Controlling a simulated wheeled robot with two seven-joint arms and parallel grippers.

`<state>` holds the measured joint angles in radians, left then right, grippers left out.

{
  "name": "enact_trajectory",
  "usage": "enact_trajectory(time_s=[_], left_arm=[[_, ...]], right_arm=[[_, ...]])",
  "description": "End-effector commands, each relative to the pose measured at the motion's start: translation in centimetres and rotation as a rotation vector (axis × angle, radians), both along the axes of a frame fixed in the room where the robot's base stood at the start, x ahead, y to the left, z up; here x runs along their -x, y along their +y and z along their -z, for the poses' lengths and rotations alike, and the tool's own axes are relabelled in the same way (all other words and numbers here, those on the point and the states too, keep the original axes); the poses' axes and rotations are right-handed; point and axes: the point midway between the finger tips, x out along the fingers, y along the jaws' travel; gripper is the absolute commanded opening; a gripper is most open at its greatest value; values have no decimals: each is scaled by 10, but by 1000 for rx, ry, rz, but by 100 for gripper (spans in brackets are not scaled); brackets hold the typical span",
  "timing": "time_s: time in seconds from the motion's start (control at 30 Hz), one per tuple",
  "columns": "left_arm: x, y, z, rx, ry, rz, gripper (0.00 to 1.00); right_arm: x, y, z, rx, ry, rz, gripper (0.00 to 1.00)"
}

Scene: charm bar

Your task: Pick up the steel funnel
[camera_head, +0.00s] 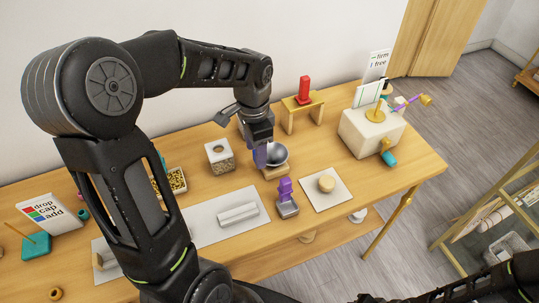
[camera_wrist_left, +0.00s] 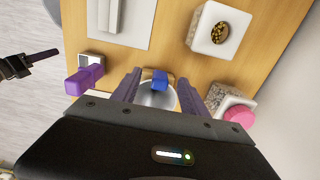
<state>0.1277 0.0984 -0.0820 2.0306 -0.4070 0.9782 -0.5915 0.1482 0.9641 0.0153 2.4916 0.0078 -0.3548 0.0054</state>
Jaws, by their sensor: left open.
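The steel funnel (camera_head: 277,153) shows as a rounded grey metal piece on a small wooden base, partly behind my left gripper. In the left wrist view its grey bowl (camera_wrist_left: 158,98) lies between the two purple fingers, with a blue piece (camera_wrist_left: 160,80) at its edge. My left gripper (camera_head: 262,157) points down right beside the funnel. In the wrist view the fingers of this gripper (camera_wrist_left: 157,88) stand apart on either side of the bowl. Contact cannot be told. My right gripper (camera_wrist_left: 30,62) seems to show at the wrist view's left edge; its jaw state is unclear.
A purple piece on a small grey tray (camera_head: 288,209) stands close in front. A speckled box (camera_head: 219,157) is left of the funnel. A red piece (camera_head: 304,90) on a wooden stand is behind. A white block (camera_head: 365,133) is right. A white mat (camera_head: 330,200) holds a round wooden piece.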

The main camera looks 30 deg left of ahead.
Motion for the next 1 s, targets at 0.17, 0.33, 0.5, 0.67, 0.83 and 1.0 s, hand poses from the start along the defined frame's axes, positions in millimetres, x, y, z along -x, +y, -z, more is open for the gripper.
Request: enact_trajectory(time_s=[0.17, 0.33, 0.5, 0.67, 0.83, 1.0], left_arm=[[0, 0, 18, 2, 1, 0, 52], [0, 0, 19, 1, -2, 0, 52], [0, 0, 19, 1, -2, 0, 52], [0, 0, 19, 1, -2, 0, 52], [0, 0, 19, 1, -2, 0, 46], [0, 0, 19, 1, -1, 0, 32]], right_arm=[[1, 0, -3, 1, 1, 1, 36], [1, 0, -2, 1, 1, 1, 36], [0, 0, -2, 1, 1, 1, 36], [0, 0, -2, 1, 1, 1, 36], [0, 0, -2, 1, 1, 1, 36], [0, 0, -3, 1, 1, 1, 36]])
